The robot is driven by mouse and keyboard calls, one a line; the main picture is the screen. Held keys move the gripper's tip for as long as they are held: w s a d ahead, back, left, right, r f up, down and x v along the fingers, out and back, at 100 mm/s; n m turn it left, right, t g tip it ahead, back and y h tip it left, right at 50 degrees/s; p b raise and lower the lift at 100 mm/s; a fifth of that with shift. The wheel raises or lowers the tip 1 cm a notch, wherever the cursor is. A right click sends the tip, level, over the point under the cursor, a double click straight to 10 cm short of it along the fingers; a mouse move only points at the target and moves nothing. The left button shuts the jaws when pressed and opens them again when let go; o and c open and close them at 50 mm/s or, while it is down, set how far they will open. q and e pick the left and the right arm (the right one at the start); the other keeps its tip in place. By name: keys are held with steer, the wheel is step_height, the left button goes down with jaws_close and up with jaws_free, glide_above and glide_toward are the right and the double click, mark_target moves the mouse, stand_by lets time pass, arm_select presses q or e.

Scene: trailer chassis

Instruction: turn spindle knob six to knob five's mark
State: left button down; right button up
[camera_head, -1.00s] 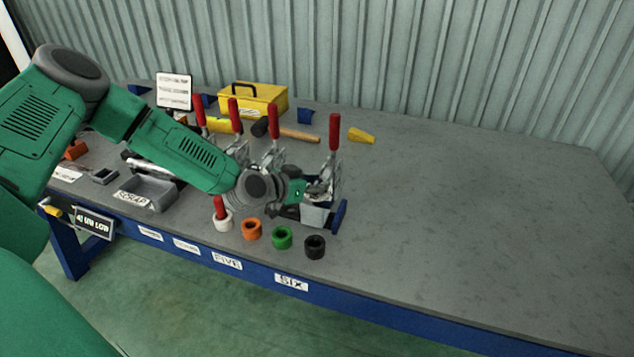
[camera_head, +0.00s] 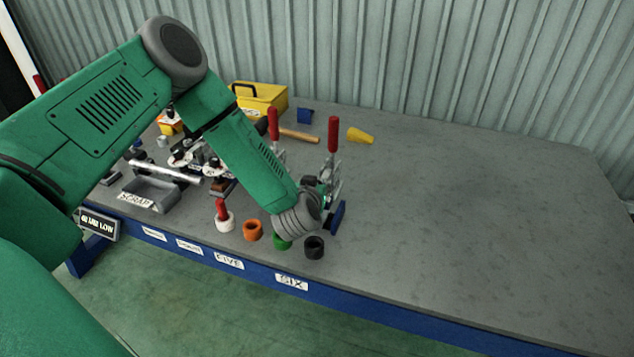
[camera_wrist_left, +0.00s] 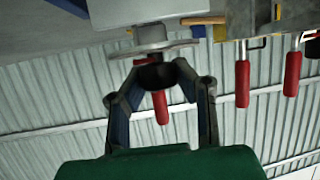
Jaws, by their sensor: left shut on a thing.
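My left gripper (camera_wrist_left: 158,72) is shut on a dark round knob (camera_wrist_left: 157,77) below a grey disc (camera_wrist_left: 150,49) in the left wrist view. In the head view the grey wrist hides the fingertips and the knob, at the right end of the clamp fixture (camera_head: 334,185). The bench edge carries a SIX label (camera_head: 291,282) and a FIVE label (camera_head: 229,261); the gripped knob is nearest the SIX side. No marks on either knob can be made out, and knob five is hidden by my arm. My right gripper is not in view.
Red clamp handles (camera_head: 334,134) stand close behind my wrist. White (camera_head: 224,221), orange (camera_head: 253,230), green (camera_head: 282,241) and black rings (camera_head: 314,247) lie in front. A scrap tray (camera_head: 160,192) is at left. The bench at right (camera_head: 480,220) is clear.

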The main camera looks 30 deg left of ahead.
arm_select(q)
steer(key=n+g+y, duration=0.1)
steer(key=n+y, duration=0.2)
steer(key=shift+d+g, duration=0.1)
steer(key=shift+g, duration=0.2)
steer(key=n+g+y, duration=0.2)
steer(key=shift+n, duration=0.4)
steer(key=n+g+y+b, duration=0.1)
steer(key=n+g, duration=0.1)
steer(key=n+g+y+b, duration=0.1)
steer(key=n+g, duration=0.1)
steer(key=g, duration=0.1)
steer(key=shift+f+n+y, duration=0.1)
steer(key=shift+n+y, duration=0.2)
steer(key=c, duration=1.2)
jaws_free()
